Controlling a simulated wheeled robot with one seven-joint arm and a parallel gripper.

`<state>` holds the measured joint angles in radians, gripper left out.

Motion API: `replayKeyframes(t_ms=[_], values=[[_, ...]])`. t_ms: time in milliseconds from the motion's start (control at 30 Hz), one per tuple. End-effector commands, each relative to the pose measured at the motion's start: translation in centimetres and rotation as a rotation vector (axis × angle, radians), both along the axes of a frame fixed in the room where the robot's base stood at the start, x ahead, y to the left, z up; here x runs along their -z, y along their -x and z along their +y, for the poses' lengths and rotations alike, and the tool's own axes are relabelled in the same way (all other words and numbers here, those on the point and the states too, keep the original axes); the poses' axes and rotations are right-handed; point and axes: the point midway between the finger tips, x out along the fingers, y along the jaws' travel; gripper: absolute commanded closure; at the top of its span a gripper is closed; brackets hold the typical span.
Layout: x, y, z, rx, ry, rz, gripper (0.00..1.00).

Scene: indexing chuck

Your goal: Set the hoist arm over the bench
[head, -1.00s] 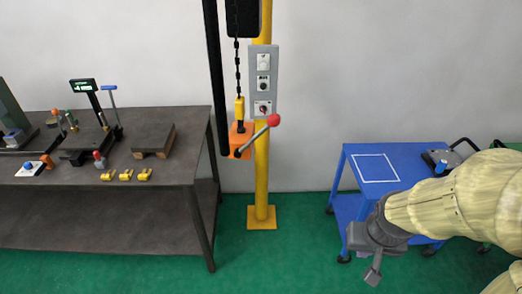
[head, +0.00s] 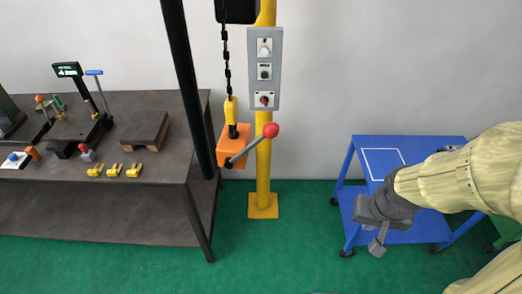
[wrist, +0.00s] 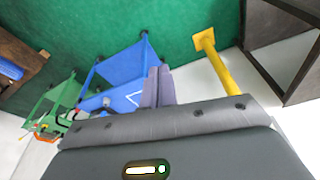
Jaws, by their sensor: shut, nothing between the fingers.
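The yellow hoist post (head: 263,160) stands on the floor right of the bench (head: 110,195). The black hoist housing (head: 237,10) shows at the top edge; the rest of the hoist arm is out of view. A chain (head: 227,70) hangs from it to a yellow hook and an orange block (head: 234,147) with a red-knobbed lever. A long black bar (head: 188,90) hangs left of the chain, overlapping the bench's right end in the picture. My gripper (head: 378,243) is shut and empty in front of the blue cart, well right of the post. Its fingers (wrist: 158,87) show in the wrist view.
A grey panel (head: 264,68) with several switches is on the post. The blue cart (head: 350,185) stands at right. The bench carries a fixture with a screen (head: 67,70), a dark block (head: 146,130) and yellow clamps (head: 114,170).

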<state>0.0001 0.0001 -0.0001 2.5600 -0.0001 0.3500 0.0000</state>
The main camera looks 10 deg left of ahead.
Motion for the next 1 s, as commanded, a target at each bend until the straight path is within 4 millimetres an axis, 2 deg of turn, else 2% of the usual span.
replayKeyframes(t_ms=[267,467,567,667,800,900,1000], values=[[0.0,0.0,0.0,0.001,-0.001,0.001,1.0],[-0.2,-1.4,1.2,0.017,-0.053,0.053,1.0],[-0.8,-2.9,3.0,0.031,-0.138,0.116,1.0],[-2.0,-5.0,6.1,0.021,-0.271,0.181,1.0],[-5.0,-8.2,11.4,-0.045,-0.507,0.245,1.0],[-7.5,-10.0,14.6,-0.11,-0.661,0.259,1.0],[-9.4,-11.1,16.6,-0.163,-0.764,0.259,1.0]])
